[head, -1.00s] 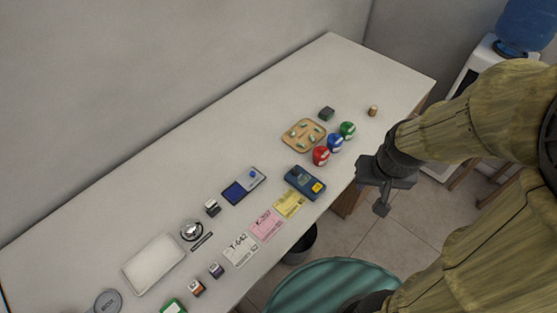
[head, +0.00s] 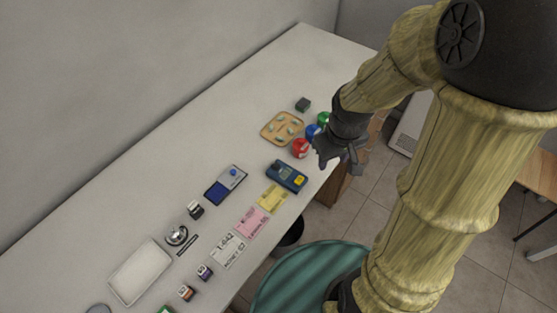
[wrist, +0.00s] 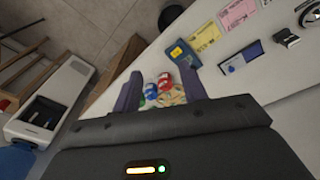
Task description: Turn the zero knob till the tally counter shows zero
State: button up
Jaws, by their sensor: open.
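A small round chrome thing (head: 176,235) stands on the counter left of centre in the head view. A small black-and-silver thing (head: 195,209) with a pale face is just beyond it. Either could be the tally counter; I cannot tell which, and no digits or zero knob can be read. Both also show at the upper right of the wrist view, the chrome one (wrist: 311,16) at the edge and the black one (wrist: 286,38) below it. My gripper (head: 336,160) is open and empty near the counter's front edge, far right of both. Its fingers (wrist: 159,72) are spread in the wrist view.
Near my gripper are red (head: 301,148), blue and green round items, a tan tray (head: 274,139) and a dark blue device (head: 287,175). Cards (head: 251,222), a blue-and-white pad (head: 226,185) and a white tray (head: 113,277) lie leftward. A green stool (head: 300,285) stands in front.

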aim_at(276, 164)
jog(key=w+a+f+n+g+y, duration=0.1)
jog(key=w+a+f+n+y, duration=0.1)
jog(key=w+n, duration=0.5)
jog(key=w+a+f+n+g+y, duration=0.1)
jog(key=w+a+f+n, duration=0.3)
jog(key=w+n, duration=0.4)
jog(key=shift+w+a+f+y, duration=0.2)
jog(key=shift+w+f+y, duration=0.45)
jog(key=shift+w+y, duration=0.1)
jog(key=shift+f, duration=0.1)
jog(key=p+x, duration=0.4)
jog(key=x, duration=1.3)
jog(key=shift+w+f, duration=0.1)
jog(key=shift+f, duration=0.05)
jog(key=shift+c, duration=0.3)
grip_shut()
